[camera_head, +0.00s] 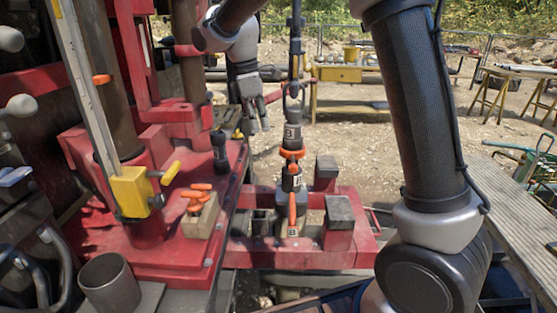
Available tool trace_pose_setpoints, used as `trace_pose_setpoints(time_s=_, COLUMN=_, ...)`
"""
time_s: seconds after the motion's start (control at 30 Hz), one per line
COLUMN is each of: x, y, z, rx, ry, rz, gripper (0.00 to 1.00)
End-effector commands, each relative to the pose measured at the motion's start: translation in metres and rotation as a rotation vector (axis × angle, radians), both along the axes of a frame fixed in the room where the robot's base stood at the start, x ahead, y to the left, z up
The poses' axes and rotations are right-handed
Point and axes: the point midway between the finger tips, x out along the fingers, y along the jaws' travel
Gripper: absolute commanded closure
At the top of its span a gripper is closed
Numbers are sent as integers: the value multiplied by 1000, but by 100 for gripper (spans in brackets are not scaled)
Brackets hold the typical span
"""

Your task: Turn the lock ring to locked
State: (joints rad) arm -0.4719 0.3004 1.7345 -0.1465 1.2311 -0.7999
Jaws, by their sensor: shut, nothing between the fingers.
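An orange ring (291,153), which looks like the lock ring, sits around a dark upright coupling (292,135) near the middle of the head view. An orange lever (292,212) stands upright on the lower grey body (283,222), below the ring. Whether the ring is locked cannot be read. My gripper (259,125) is shut and empty, pointing down, to the left of the coupling and a little above ring height in the picture. It appears apart from the ring; the depth between them is unclear.
A red frame (253,252) with dark-topped blocks (340,210) surrounds the coupling's base. Red machinery with a yellow clamp (131,192) fills the left. A block with orange handles (200,213) lies nearer. My arm covers the right centre. A yellow bench (338,74) stands behind.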

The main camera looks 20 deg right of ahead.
Motion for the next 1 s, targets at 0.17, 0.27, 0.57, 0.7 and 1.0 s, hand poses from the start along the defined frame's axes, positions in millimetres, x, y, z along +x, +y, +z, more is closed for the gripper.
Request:
trace_pose_setpoints(time_s=0.17, x=0, y=0, z=-1, rx=0, ry=0, rz=-1, gripper=100)
trace_pose_setpoints(time_s=0.27, x=0, y=-1, z=-5, rx=-1, ry=1, rz=-1, gripper=100)
trace_pose_setpoints(time_s=0.57, x=-3, y=-10, z=-55, rx=-2, ry=3, rz=-2, gripper=100)
trace_pose_setpoints(time_s=0.7, x=-5, y=-16, z=-85, rx=-2, ry=3, rz=-3, gripper=100)
trace_pose_setpoints(time_s=1.0, x=-11, y=-45, z=-113, rx=-1, ry=0, rz=-4, gripper=100)
